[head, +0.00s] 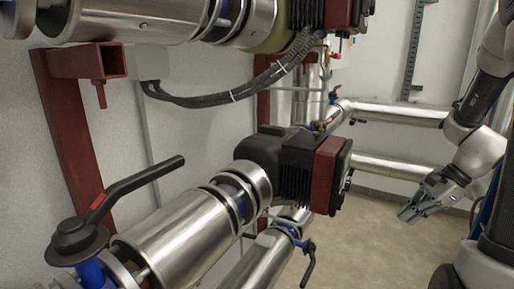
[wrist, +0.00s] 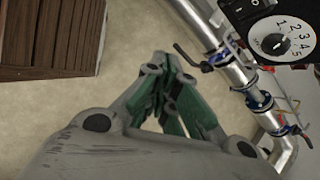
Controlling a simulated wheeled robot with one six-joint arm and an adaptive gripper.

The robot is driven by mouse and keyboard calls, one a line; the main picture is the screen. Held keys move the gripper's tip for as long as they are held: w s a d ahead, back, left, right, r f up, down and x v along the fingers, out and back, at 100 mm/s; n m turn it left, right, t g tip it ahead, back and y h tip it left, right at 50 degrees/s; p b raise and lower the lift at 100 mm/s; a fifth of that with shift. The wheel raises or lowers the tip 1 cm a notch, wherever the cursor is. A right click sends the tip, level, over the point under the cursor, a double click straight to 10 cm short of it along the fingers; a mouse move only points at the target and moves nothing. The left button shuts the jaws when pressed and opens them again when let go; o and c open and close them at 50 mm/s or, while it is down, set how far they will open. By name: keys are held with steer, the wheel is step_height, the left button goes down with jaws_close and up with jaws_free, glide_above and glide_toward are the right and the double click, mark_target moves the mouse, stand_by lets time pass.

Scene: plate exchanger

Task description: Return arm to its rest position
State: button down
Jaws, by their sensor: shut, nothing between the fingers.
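My gripper (head: 408,214) hangs at the right of the head view, at the end of my grey arm, over the open floor and apart from the pipes. In the wrist view my gripper (wrist: 172,100) points away from the camera, its green-padded fingers closed together with nothing seen between them. Beyond the fingertips lies pale floor.
A pump with a dark red end (head: 327,175) and a steel pipe with a black-handled valve (head: 120,195) fill the left and middle. The wrist view shows a numbered dial (wrist: 284,38), a steel pipe (wrist: 238,72) and a brown slatted box (wrist: 50,40). Beige floor (head: 370,245) is clear.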

steer(key=s+a+r+n+t+h, duration=0.1)
steer(key=s+a+r+n+h, duration=0.2)
steer(key=s+r+n, duration=0.3)
steer(key=s+a+r+n+t+h, duration=0.1)
steer(key=s+a+r+n+h, duration=0.1)
steer(key=s+r+n, duration=0.5)
step_height(320, 180, up, 2)
steer(key=a+n, duration=0.1)
steer(key=n, duration=0.4)
steer(key=shift+s+a+r+n+h, duration=0.15)
steer(key=shift+s+n+h, duration=0.15)
steer(key=shift+h, duration=0.1)
stand_by(3.5)
